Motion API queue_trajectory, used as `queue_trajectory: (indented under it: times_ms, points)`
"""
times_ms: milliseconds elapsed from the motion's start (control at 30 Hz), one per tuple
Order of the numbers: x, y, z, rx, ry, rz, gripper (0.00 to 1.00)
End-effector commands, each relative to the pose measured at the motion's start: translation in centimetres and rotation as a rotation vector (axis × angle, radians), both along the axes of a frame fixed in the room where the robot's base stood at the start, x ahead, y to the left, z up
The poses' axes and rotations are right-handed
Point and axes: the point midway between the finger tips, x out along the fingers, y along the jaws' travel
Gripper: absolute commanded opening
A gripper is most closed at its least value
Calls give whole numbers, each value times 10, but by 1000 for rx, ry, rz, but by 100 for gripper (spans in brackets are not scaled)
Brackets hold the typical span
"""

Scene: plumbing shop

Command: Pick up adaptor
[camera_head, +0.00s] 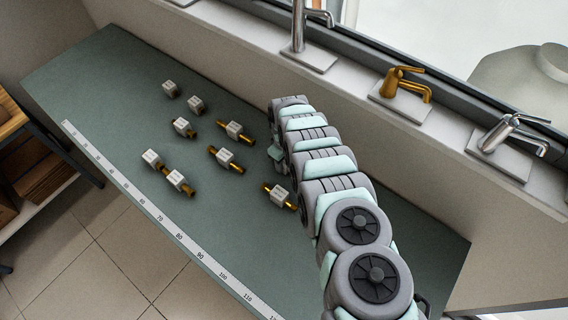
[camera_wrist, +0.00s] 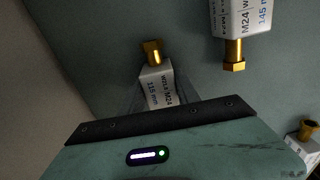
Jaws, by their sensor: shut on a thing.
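In the wrist view, an adaptor (camera_wrist: 157,83) with a white labelled body and a brass end sits at the front of my gripper (camera_wrist: 157,98). Its label seems to read M24 and 115 mm. My gripper is shut on its body; the dark gripper edge hides its lower end. In the head view, my arm reaches over the green bench and hides most of the gripper and the held adaptor. Another adaptor (camera_wrist: 235,25), marked M24 and 145 mm, lies to the right in the wrist view, apart from the gripper.
Several other white-and-brass adaptors, such as one (camera_head: 226,160) near the middle, lie on the green bench (camera_head: 215,215). A ruler strip (camera_head: 160,219) runs along its front edge. A ledge with taps, including a brass one (camera_head: 402,85), stands behind.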

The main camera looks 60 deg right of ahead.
Motion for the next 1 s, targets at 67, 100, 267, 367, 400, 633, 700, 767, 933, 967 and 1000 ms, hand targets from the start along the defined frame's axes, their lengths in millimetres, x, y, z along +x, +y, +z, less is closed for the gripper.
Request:
queue_trajectory:
  times_ms: [67, 100, 267, 367, 400, 633, 700, 767, 933, 967, 1000]
  points:
    - [0, 0, 0, 0, 0, 0, 24]
    - [0, 0, 0, 0, 0, 0, 20]
    - [0, 0, 0, 0, 0, 0, 7]
    - [0, 0, 0, 0, 0, 0, 0]
    - [0, 0, 0, 0, 0, 0, 0]
    - [0, 0, 0, 0, 0, 0, 0]
    - [0, 0, 0, 0, 0, 0, 0]
    - [0, 0, 1, 0, 0, 0, 0]
    - [0, -1, 8, 0, 1, 1, 0]
    - [1, -1, 10, 0, 1, 2, 0]
    - [1, -1, 13, -1, 0, 2, 0]
